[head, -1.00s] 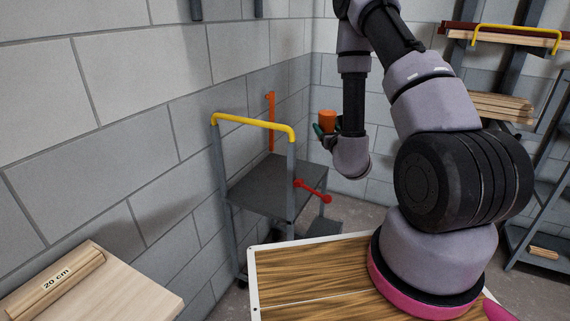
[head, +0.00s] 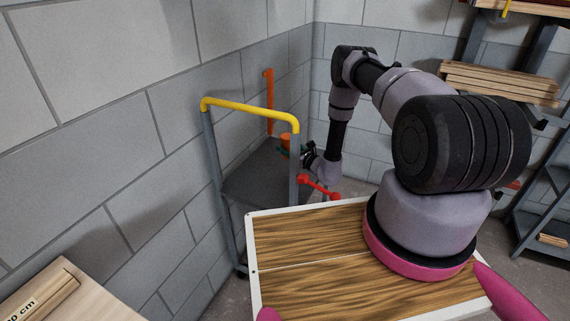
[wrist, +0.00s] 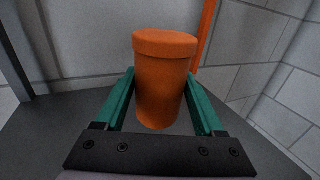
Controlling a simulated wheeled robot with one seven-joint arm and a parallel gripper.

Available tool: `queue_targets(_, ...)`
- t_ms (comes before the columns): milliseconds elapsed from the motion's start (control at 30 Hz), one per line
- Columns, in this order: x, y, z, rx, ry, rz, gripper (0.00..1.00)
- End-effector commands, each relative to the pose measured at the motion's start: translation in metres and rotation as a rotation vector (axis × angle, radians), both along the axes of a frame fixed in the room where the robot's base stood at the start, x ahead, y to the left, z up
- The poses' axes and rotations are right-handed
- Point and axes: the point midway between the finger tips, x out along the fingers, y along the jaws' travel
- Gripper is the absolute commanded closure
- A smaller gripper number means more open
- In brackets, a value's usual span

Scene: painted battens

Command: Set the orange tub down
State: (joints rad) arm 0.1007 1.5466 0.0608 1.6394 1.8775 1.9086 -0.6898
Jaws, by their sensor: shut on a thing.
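The orange tub (wrist: 162,80) is upright between the two green fingers of my gripper (wrist: 160,105) in the wrist view. The gripper is shut on it. In the head view the tub (head: 286,141) shows small behind the post of the grey cart, partly hidden. My gripper (head: 293,150) is over the right side of the cart's dark grey top (head: 262,188). The tub is low over that top; I cannot tell whether its base touches it.
An orange upright bar (head: 269,100) stands behind. Grey block walls close the corner. The cart top's near-left part is clear.

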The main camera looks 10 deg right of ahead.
Motion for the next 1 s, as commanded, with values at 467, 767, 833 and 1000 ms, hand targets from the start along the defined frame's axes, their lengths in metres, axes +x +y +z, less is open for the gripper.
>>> queue_targets(467, 0.000, 0.000, -0.061, 0.000, -0.002, -0.001, 1.00)
queue_targets(767, 0.001, 0.000, -0.065, 0.000, -0.002, -0.002, 1.00)
queue_targets(833, 0.001, -0.001, -0.066, 0.000, -0.002, -0.003, 1.00)
queue_targets(1000, 0.000, 0.000, -0.068, 0.000, -0.001, -0.002, 0.00)
